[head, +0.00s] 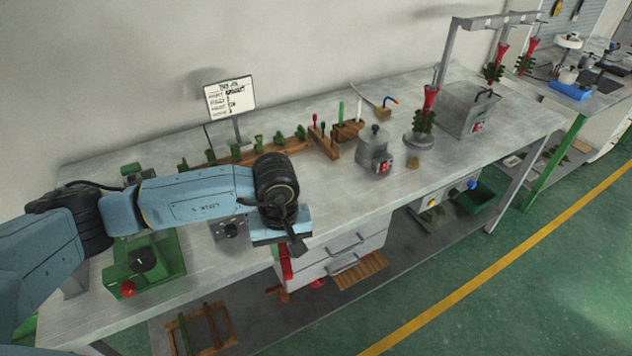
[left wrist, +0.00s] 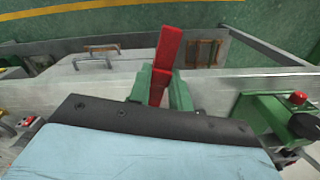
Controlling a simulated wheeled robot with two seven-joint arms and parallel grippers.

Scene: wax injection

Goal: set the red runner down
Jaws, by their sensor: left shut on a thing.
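My left gripper (head: 292,243) is low over the front part of the bench, with its arm coming in from the left. In the left wrist view its two green fingers (left wrist: 162,92) are shut on the red runner (left wrist: 168,52), a flat red bar that sticks out past the fingertips. In the head view a red strip of the runner (head: 285,263) shows just below the gripper, in front of the drawer unit; the arm hides the rest. Whether the runner touches the bench cannot be told. My right gripper is not in view.
The grey bench (head: 420,165) holds a wooden rack (head: 285,147) with green pieces behind the gripper. A green machine (head: 145,265) stands to the left, a grey pot (head: 375,152) to the right. Drawers (head: 345,250) hang under the front edge. Bench right of the gripper is clear.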

